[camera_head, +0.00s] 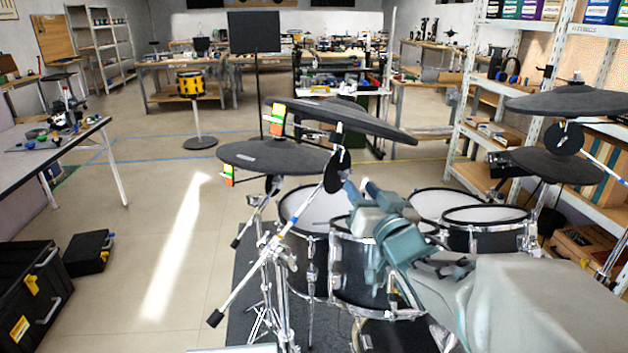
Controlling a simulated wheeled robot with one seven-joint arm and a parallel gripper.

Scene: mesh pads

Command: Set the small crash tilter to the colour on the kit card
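Two dark cymbal pads stand left of centre, an upper pad (345,118) and a lower pad (270,155). I cannot tell which is the small crash. An orange, green and white tag (278,116) is at the upper pad's left edge, and a similar smaller tag (228,175) is at the lower pad's left edge. The tilter under the upper pad is partly hidden by a dark disc (337,171). No readable kit card shows. My gripper (362,188) is over the drums, right of the disc and below the upper pad; its finger gap is unclear.
Mesh drums, including a left drum (312,207), crowd below my arm. A slanted boom (250,271) reaches to the lower left. More cymbal pads (570,100) stand at right before shelving (487,85). The floor at left (160,220) is mostly clear.

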